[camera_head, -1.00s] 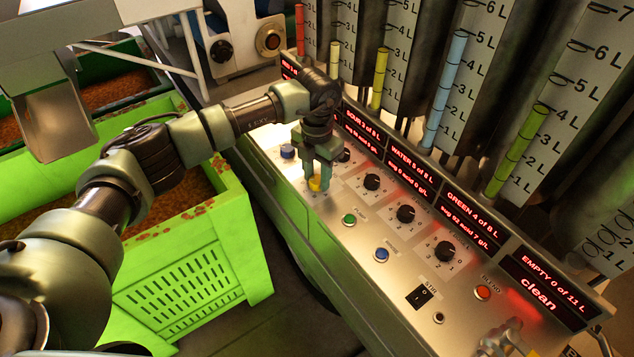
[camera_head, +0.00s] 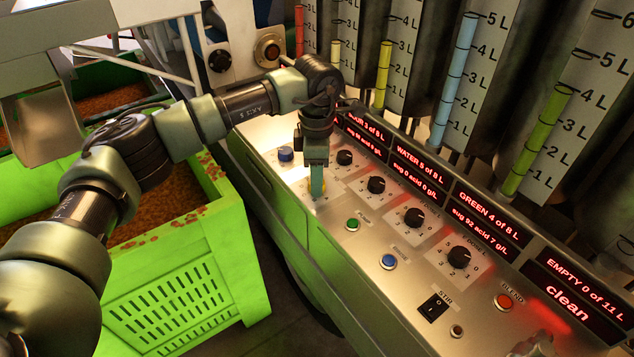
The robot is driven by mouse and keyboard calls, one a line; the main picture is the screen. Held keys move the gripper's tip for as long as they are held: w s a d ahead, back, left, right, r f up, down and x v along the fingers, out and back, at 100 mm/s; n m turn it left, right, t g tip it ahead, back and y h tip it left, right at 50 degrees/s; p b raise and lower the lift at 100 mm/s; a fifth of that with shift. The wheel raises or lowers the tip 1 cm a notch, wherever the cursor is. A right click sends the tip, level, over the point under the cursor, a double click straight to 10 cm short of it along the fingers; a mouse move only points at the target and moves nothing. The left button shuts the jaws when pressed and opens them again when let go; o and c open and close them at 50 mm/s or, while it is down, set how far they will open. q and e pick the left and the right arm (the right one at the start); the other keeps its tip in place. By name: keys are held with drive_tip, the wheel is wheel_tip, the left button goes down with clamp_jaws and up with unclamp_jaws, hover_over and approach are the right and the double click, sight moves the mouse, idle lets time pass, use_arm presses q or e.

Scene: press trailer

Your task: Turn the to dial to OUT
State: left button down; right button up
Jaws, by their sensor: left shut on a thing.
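A small yellow knob (camera_head: 323,187) on the sloping steel panel (camera_head: 325,222) is mostly hidden by my left gripper. My left gripper (camera_head: 317,192) points down at the panel and is shut on the yellow knob, its teal fingers now seen nearly edge-on. The label by the knob is covered or too small to read, so I cannot tell which setting it points to. Several black dials (camera_head: 413,217) stand in a row to the right of it, below the red displays. My right gripper is not clearly in view.
Measuring tubes rise behind the displays. A green crate (camera_head: 185,285) stands at left.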

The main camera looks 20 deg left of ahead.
use_arm(q)
drive_tip(key=shift+m+b, duration=0.35)
drive_tip(key=shift+m, duration=0.45)
drive_tip(key=c, duration=0.9)
unclamp_jaws()
drive_tip(key=shift+r, duration=0.15)
wheel_tip(320, 180, up, 8)
drive_tip(key=shift+f+b, duration=0.2)
drive_tip(key=shift+b, duration=0.3)
